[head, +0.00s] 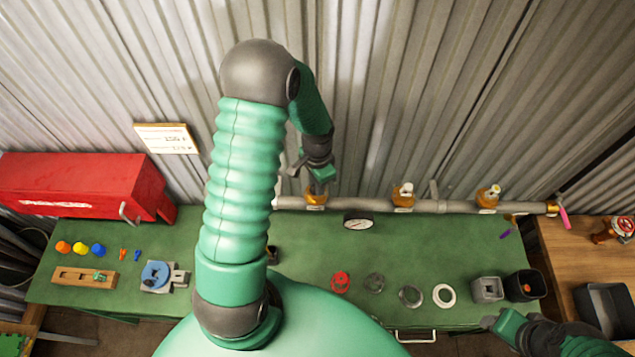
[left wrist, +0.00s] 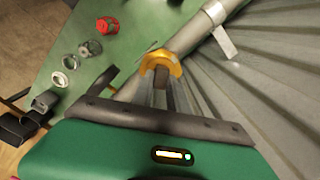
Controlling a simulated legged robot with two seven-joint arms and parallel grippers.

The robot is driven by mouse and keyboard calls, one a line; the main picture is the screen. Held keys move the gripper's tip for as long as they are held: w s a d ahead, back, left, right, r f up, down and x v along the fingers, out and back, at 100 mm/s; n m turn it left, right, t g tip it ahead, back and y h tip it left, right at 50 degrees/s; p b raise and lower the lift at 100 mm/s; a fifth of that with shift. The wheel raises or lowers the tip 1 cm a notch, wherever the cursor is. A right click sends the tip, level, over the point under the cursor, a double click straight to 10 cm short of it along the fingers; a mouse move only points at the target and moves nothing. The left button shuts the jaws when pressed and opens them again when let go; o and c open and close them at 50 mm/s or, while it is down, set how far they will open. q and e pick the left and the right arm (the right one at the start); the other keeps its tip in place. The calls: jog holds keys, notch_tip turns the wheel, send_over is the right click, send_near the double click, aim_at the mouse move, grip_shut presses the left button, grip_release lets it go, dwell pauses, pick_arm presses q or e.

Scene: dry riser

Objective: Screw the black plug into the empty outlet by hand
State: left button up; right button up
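A grey pipe (head: 370,204) along the back carries orange outlets: a left one (head: 316,198), a middle one (head: 403,195) and a right one (head: 488,198). My left gripper (head: 312,175) is right above the left outlet. In the left wrist view this outlet (left wrist: 160,62) lies just ahead of the gripper, with a dark brown part at its mouth. I cannot tell whether that is the black plug or the opening. One dark finger stands out to the side; the other is unclear. My right gripper (head: 495,322) is low at the right, over the bench's front edge.
A red toolbox (head: 85,185) and a blue vise (head: 157,275) are at the left. Corrugated wall stands close behind the pipe.

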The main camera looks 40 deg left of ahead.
pick_arm(q)
jog(key=o, duration=0.6)
